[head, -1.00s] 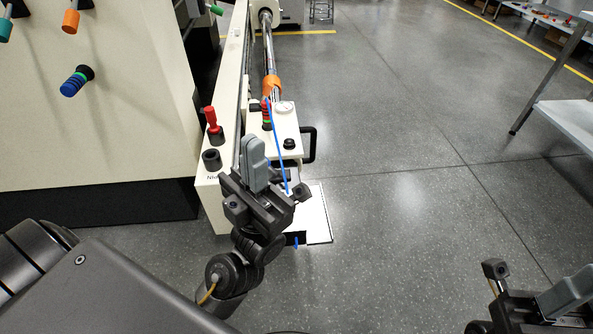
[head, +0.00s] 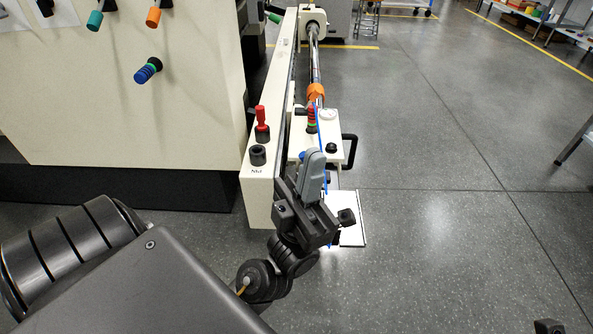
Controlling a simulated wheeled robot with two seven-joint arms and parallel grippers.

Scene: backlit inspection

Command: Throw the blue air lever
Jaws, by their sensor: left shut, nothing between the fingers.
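A small blue part (head: 302,155), possibly the blue air lever, shows just left of my left gripper's fingertips, mostly hidden behind them. My left gripper (head: 313,160) is shut and empty, its grey fingers together, in front of the cream box (head: 299,127) at the machine's end. I cannot tell whether it touches the blue part.
A red-handled lever (head: 261,118) and a black knob (head: 257,155) stand on the cream rail left of the gripper.

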